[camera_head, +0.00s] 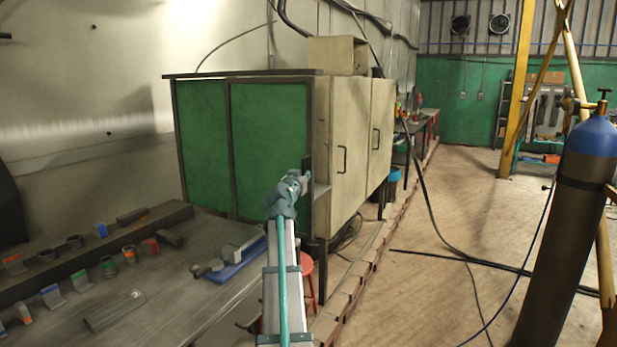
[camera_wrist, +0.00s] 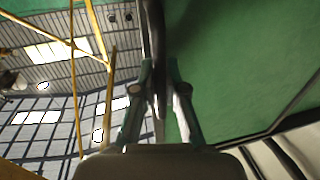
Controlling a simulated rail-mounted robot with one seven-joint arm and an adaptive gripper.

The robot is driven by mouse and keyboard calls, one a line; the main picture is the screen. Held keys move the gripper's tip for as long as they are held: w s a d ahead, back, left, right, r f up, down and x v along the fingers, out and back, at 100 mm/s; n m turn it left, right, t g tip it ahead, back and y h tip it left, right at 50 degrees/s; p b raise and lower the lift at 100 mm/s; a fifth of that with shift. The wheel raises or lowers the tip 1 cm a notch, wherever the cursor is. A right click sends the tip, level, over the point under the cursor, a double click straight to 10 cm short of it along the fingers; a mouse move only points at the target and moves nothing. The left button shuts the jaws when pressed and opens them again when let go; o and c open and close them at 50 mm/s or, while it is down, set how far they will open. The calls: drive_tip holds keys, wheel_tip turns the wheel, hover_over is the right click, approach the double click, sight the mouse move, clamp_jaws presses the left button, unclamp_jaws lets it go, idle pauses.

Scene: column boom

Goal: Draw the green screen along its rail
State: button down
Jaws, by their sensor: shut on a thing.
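The green screen (camera_head: 266,135) hangs upright under a dark top rail (camera_head: 245,74) on the front of a pale cabinet. Green fills nearly the whole front, split by a dark upright bar. A dark upright handle (camera_head: 307,163) is at the screen's right edge. My gripper (camera_head: 301,177) is at that handle and shut on it. In the wrist view the dark handle (camera_wrist: 155,45) runs between my gripper's two fingers (camera_wrist: 161,75), with the green screen (camera_wrist: 245,60) to the right. The exact finger contact is partly hidden.
A grey bench (camera_head: 180,285) with several small parts and a blue-based fixture (camera_head: 238,262) lies left of my arm. A red stool (camera_head: 307,275) stands below the cabinet's right corner. A gas cylinder (camera_head: 568,220) stands at right. The floor between is open, crossed by cables.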

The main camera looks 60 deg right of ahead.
drive_tip(key=c, duration=1.2)
unclamp_jaws()
drive_tip(key=shift+a, duration=0.1)
drive_tip(key=s+a, duration=0.2)
drive_tip(key=a, duration=0.9)
drive_tip(key=shift+a, duration=0.35)
